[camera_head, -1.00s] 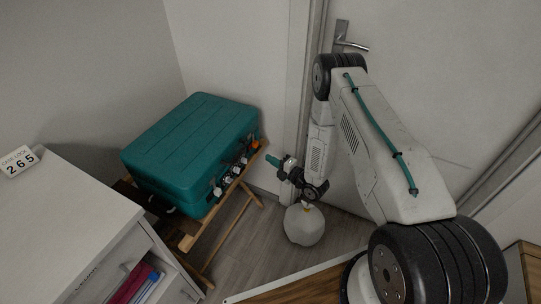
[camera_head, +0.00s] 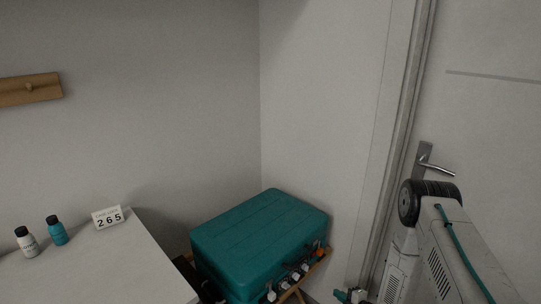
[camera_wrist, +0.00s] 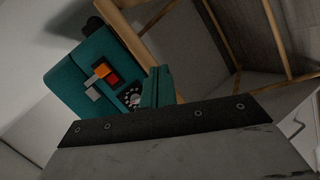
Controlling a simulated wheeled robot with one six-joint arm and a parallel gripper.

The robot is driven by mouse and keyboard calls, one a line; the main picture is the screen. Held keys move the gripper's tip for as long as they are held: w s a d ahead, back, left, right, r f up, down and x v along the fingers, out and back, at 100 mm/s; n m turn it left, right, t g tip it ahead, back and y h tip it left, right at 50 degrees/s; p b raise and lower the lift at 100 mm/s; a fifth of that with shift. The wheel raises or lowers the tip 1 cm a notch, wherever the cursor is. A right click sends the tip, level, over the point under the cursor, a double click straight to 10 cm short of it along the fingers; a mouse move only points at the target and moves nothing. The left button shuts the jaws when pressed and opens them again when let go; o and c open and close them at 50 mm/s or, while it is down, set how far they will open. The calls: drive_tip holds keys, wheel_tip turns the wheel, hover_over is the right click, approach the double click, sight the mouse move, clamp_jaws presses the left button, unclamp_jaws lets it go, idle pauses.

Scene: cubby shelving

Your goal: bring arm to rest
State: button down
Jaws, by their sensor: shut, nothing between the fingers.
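My arm (camera_head: 440,240) stands at the lower right of the head view, bent at a black-ringed joint in front of the door. My gripper (camera_head: 350,295) shows only in part at the bottom edge of that view, just right of the teal case (camera_head: 258,240). It is shut and holds nothing. The wrist view shows the case (camera_wrist: 72,88) close by, with its orange latch and a dial, at the upper left. A grey part of mine with a black band fills the bottom of the wrist view.
The case rests on a wooden folding stand (camera_head: 318,264). A white cabinet (camera_head: 110,265) at left bears a 265 sign (camera_head: 108,218), a white bottle (camera_head: 27,242) and a teal bottle (camera_head: 57,231). A door handle (camera_head: 432,164) is just above my arm's joint.

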drive_tip(key=s+d+r+m+g+h, duration=0.4)
drive_tip(key=s+r+m+g, duration=0.25)
drive_tip(key=r, duration=0.45)
drive_tip(key=s+d+r+m+g+h, duration=0.45)
drive_tip(key=r+m, duration=0.25)
drive_tip(key=r, duration=0.3)
drive_tip(key=s+a+r+m+y, duration=0.1)
drive_tip(key=s+a+r+m, duration=0.2)
drive_tip(key=s+r, duration=1)
drive_tip(key=s+a+r+m+y, duration=0.1)
drive_tip(key=s+a+r+m, duration=0.2)
drive_tip(key=s+r, duration=1)
drive_tip(key=a+r, duration=0.3)
drive_tip(key=r, duration=0.4)
drive_tip(key=shift+s+r+t, duration=0.25)
drive_tip(key=shift+r+t, duration=0.05)
drive_tip(key=shift+r, duration=0.1)
drive_tip(key=shift+m, duration=0.25)
